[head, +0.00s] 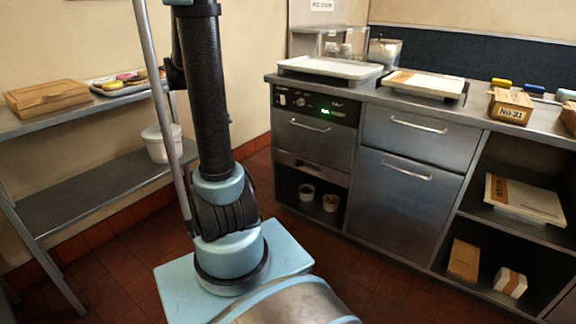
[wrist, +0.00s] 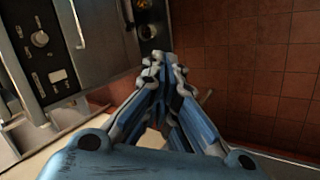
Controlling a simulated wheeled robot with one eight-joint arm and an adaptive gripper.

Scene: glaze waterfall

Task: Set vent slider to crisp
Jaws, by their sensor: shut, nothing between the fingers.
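The dark control panel (head: 314,104) of the steel oven unit has a white switch, a round knob and a green lit display. It also shows at the left of the wrist view (wrist: 44,62), with the knob (wrist: 40,39) and a pale switch (wrist: 57,75). A narrow slotted strip (head: 310,167) lies below the oven's handled door (head: 312,138). I cannot tell for certain which part is the vent slider, or read its setting. My gripper (wrist: 166,62) is shut and empty, apart from the panel. It is out of the head view.
A white tray (head: 330,67) and a scale-like box (head: 424,82) stand on the counter above. Two small cups sit in the open bay under the oven. A shelf (head: 100,189) stands at left. Red tiled floor (head: 120,262) lies between.

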